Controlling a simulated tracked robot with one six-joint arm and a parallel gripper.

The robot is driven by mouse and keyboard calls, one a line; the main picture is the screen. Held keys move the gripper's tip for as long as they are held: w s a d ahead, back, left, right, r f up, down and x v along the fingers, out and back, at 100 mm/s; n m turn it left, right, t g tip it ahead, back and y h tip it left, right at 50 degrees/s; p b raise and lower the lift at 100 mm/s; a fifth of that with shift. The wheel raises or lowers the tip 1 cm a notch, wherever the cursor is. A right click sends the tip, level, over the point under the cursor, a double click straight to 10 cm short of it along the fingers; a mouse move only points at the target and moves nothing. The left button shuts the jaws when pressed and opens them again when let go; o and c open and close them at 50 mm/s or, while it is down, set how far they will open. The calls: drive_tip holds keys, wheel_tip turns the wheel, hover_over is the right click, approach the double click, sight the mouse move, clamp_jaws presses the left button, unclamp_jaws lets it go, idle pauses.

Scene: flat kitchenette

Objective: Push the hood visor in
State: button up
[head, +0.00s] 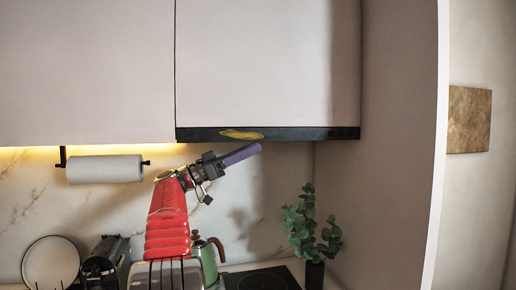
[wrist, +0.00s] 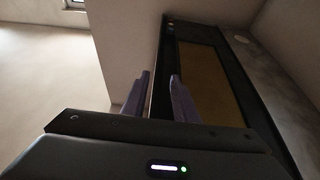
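The hood visor (head: 300,133) is a thin dark strip along the bottom of the right upper cabinet, with a yellow patch left of its middle. My gripper (head: 257,148) has purple fingers and is just below the strip, pointing up and right. In the wrist view my gripper (wrist: 160,76) shows two fingers apart with nothing clearly held. The visor's dark edge (wrist: 162,58) runs up behind the gap between the fingers. I cannot tell whether a finger touches it. The hood's underside shows a brownish panel (wrist: 208,85) to the right.
A paper towel roll (head: 105,169) hangs at left under the cabinet. Below are a green kettle (head: 208,262), a toaster (head: 165,275), a dark appliance (head: 103,265) and a plant (head: 312,228). A side wall (head: 395,150) stands right of the hood. The space before the visor looks clear.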

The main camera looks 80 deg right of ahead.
drive_tip(key=v, duration=1)
drive_tip(key=shift+w, duration=0.1)
idle(0.4)
